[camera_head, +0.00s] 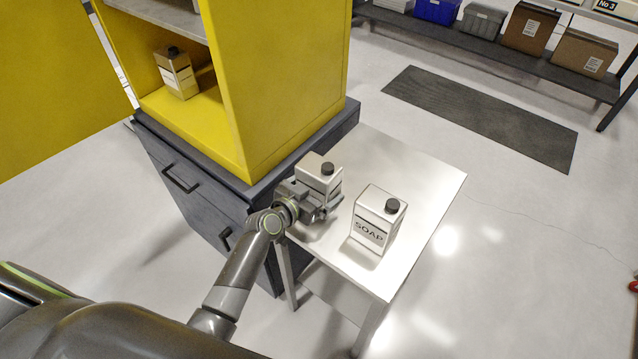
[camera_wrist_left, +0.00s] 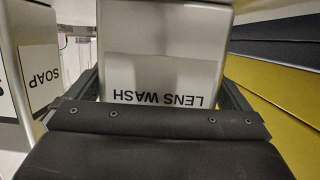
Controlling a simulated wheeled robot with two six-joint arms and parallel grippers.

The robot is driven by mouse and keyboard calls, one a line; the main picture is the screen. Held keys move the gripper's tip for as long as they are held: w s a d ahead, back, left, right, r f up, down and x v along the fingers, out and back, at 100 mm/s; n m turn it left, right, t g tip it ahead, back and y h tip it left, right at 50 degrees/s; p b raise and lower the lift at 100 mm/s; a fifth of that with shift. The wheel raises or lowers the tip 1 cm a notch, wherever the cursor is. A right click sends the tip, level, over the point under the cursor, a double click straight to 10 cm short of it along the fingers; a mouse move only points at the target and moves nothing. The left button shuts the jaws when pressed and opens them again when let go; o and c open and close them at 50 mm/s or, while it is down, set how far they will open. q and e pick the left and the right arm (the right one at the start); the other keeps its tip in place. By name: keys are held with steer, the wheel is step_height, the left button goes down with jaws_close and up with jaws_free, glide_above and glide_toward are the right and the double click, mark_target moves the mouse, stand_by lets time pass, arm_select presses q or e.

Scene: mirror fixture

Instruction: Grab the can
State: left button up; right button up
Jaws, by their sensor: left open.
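A white, box-shaped can with a black cap (camera_head: 318,172) stands upright on the small white table. In the left wrist view its label reads LENS WASH, upside down (camera_wrist_left: 165,75). A second white can marked SOAP (camera_head: 377,222) stands to its right, and its side shows at the left edge of the left wrist view (camera_wrist_left: 36,70). My left gripper (camera_head: 328,206) is open at the LENS WASH can, one finger on each side of it. Its fingertips are largely hidden, so contact is unclear. My right gripper is not in view.
A tan can (camera_head: 176,76) stands inside the yellow cabinet (camera_head: 262,95), which sits on a dark drawer unit (camera_head: 195,187) close left of the table (camera_head: 430,180). The table's right part is clear. A dark mat (camera_head: 480,115) lies on the floor beyond.

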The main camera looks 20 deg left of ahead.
arm_select(q)
steer(key=shift+w+d+f, duration=0.15)
steer(key=shift+w+d, duration=0.05)
steer(key=shift+w, duration=0.2)
steer(key=shift+c, duration=0.4)
steer(key=c, duration=1.2)
steer(key=shift+r, duration=0.2)
steer(key=shift+c, duration=0.2)
